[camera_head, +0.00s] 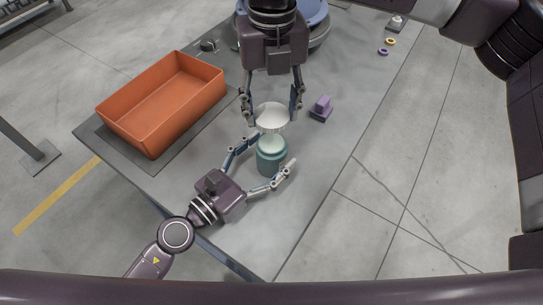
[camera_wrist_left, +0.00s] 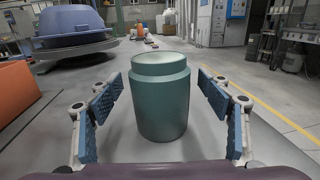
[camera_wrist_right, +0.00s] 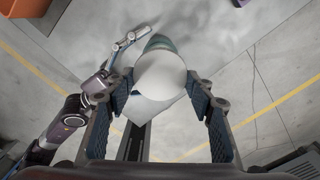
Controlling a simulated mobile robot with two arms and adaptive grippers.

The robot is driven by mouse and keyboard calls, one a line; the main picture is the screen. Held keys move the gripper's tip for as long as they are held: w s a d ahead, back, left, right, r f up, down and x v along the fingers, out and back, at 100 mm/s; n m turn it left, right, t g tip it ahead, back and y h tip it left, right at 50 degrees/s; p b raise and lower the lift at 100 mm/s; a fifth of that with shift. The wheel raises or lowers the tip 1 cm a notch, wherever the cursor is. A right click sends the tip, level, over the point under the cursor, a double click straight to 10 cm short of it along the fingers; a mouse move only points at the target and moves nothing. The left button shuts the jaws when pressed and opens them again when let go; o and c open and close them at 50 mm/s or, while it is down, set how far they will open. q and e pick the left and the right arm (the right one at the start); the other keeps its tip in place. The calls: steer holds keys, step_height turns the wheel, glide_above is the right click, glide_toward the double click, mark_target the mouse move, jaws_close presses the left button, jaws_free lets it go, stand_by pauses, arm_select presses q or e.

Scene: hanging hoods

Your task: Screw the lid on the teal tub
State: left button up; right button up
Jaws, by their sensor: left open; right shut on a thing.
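The teal tub (camera_head: 271,162) stands upright on the grey table, with a narrower neck and a pale open top. In the left wrist view the tub (camera_wrist_left: 161,108) stands between the fingers of my left gripper (camera_wrist_left: 160,100), with a gap on both sides. My left gripper (camera_head: 274,151) is open around it. My right gripper (camera_head: 271,119) is shut on the white lid (camera_head: 271,115), just beyond and above the tub. In the right wrist view the lid (camera_wrist_right: 160,76) is between the fingers and hides most of the tub (camera_wrist_right: 158,42). Any contact between lid and tub cannot be told.
An orange bin (camera_head: 158,112) stands on a dark mat at the left. A purple block (camera_head: 322,106) is right of the lid. Yellow (camera_head: 390,41) and purple (camera_head: 383,52) rings lie farther back. A large blue round thing (camera_head: 312,14) is behind my right gripper. The table's right edge is near.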

arm_select(q)
steer(key=shift+w+d, duration=0.35)
steer(key=shift+w, duration=0.05)
steer(key=c, duration=1.8)
arm_select(e)
glide_above(272, 143)
steer(key=shift+f, duration=2.5)
steer(key=shift+f, duration=0.9)
steer(key=shift+f, duration=0.55)
